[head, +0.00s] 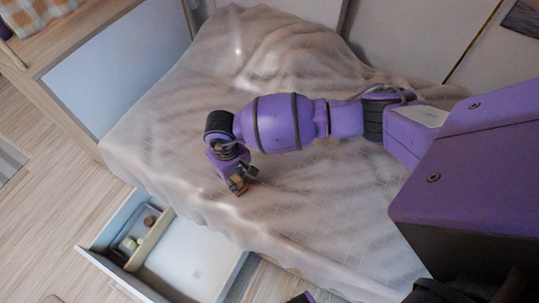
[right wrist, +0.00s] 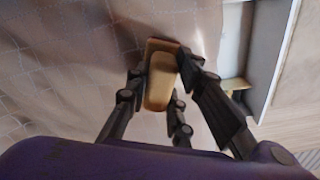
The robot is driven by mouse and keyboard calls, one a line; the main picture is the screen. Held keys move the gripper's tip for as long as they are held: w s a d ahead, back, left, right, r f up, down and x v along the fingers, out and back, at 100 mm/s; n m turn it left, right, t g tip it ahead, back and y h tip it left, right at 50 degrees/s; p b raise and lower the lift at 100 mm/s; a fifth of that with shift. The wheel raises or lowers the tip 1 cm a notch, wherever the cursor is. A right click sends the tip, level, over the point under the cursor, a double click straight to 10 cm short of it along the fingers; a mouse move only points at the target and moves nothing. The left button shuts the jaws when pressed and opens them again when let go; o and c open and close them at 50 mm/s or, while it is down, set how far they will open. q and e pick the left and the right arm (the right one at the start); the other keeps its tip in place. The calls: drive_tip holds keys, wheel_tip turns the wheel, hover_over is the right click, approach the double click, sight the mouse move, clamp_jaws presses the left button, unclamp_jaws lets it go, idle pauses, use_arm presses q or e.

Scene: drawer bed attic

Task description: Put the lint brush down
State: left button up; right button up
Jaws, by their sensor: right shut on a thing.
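The lint brush (right wrist: 160,82), a tan block with a darker brown edge, is between the fingers of my right gripper (right wrist: 165,95) in the right wrist view. The fingers are shut on it from both sides. In the head view my right gripper (head: 240,184) is low over the bed (head: 310,205), close to its cover, and only a small brown bit of the brush (head: 241,192) shows. I cannot tell whether the brush touches the cover. My left gripper is not clearly in view.
An open drawer (head: 185,262) sticks out below the bed's front edge, with a wooden divider (head: 150,238) and small items in its left compartment. Its right compartment looks empty. A wooden cabinet (head: 110,75) stands at the upper left. The bed around the gripper is clear.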

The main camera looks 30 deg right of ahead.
use_arm(q)
drive_tip(key=shift+w, duration=0.1)
use_arm(e)
drive_tip(key=shift+w+r, duration=0.1)
drive_tip(key=shift+w, duration=0.05)
drive_tip(key=o, duration=1)
drive_tip(key=shift+c, duration=0.2)
use_arm(q)
drive_tip(key=shift+s+f, duration=0.1)
drive_tip(key=shift+s, duration=0.25)
use_arm(e)
drive_tip(key=shift+o, duration=0.2)
use_arm(q)
drive_tip(key=shift+s, duration=0.15)
use_arm(e)
drive_tip(key=shift+r, duration=0.25)
use_arm(q)
drive_tip(key=shift+w+r, duration=0.3)
drive_tip(key=shift+w, duration=0.2)
use_arm(e)
wheel_tip(320, 180, up, 12)
drive_tip(key=shift+f, duration=0.2)
use_arm(q)
drive_tip(key=shift+s, duration=0.1)
